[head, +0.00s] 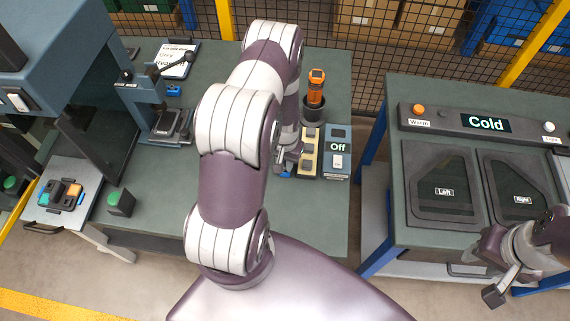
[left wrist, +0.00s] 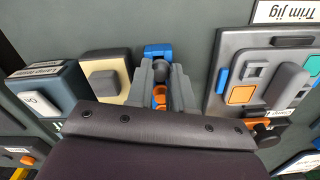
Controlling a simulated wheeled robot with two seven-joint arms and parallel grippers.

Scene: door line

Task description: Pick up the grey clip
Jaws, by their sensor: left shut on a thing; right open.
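My left gripper (head: 287,163) is low over the green bench, just left of a beige block. In the left wrist view its two grey fingers (left wrist: 161,78) are closed around a small dark grey piece, which looks like the grey clip (left wrist: 161,68). A blue piece (left wrist: 157,50) sits just beyond the fingertips, and an orange piece (left wrist: 159,96) shows between the fingers. I cannot tell whether the clip is clear of the bench. My right gripper (head: 500,290) is open and empty at the lower right, in front of the right bench.
A dark cup with an orange tool (head: 315,92) is behind. The trim jig (left wrist: 265,75) is close by in the wrist view. The Cold panel (head: 486,123) tops the right bench.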

